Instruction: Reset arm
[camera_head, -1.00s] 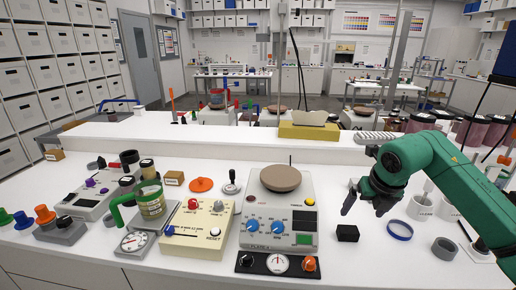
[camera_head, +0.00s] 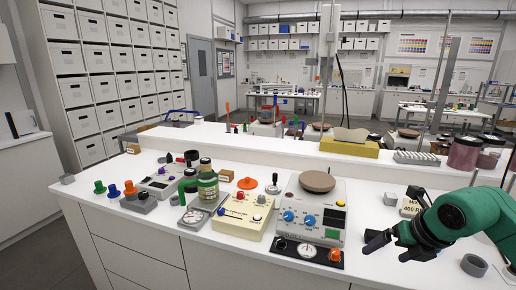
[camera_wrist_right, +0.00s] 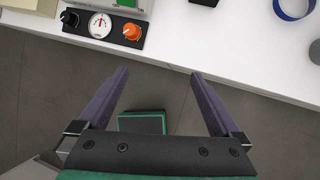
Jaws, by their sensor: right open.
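My right arm, green with a dark gripper (camera_head: 385,251), comes in from the right in the head view. Its gripper is open and empty, by the front edge of the white bench, right of the scale's black dial panel (camera_head: 307,251). In the right wrist view, the two purple-grey fingers (camera_wrist_right: 160,74) are spread wide with nothing between them. They point toward the bench edge, with grey floor showing below them. My left gripper is not in view.
The scale (camera_head: 313,207), a cream control box (camera_head: 241,216) and a green-handled jar (camera_head: 207,184) stand left of the gripper. A grey ring (camera_head: 474,271) lies right.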

